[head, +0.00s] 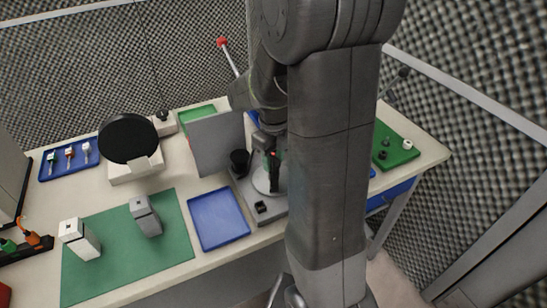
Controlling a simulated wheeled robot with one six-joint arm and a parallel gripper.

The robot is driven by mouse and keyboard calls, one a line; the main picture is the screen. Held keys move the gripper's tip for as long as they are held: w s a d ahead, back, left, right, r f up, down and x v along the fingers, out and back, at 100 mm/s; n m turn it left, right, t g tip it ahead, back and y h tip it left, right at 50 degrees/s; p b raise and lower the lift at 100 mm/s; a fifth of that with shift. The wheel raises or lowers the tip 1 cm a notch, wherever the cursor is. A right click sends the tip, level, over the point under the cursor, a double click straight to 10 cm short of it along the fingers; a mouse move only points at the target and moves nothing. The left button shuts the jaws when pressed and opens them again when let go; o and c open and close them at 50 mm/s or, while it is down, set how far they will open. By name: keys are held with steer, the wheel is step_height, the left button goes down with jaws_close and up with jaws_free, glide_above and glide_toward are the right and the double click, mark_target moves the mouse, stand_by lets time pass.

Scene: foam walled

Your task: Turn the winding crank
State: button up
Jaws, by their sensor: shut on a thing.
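The winding crank (262,184) appears as a pale round disc on a grey base plate (279,210) near the front middle of the table. My gripper (272,167) points down over the disc and is shut on the crank's handle. The fingers and my arm hide most of the handle, so its angle cannot be told. A black cylinder (240,161) and a small black block (261,207) stand on the same base plate.
A blue tray (218,218) lies left of the base plate, and an upright grey panel (216,143) stands behind it. A red-tipped lever (222,43) rises at the back. A green board (394,147) is at right. My arm hides the table between.

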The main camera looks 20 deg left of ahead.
mark_target(273, 161)
steer(key=shift+m, duration=0.6)
stand_by(0.3)
steer(key=o, duration=1)
step_height(273, 161, up, 14)
steer(key=shift+f, duration=0.15)
step_height(273, 161, down, 14)
steer(key=shift+r, duration=0.1)
stand_by(0.5)
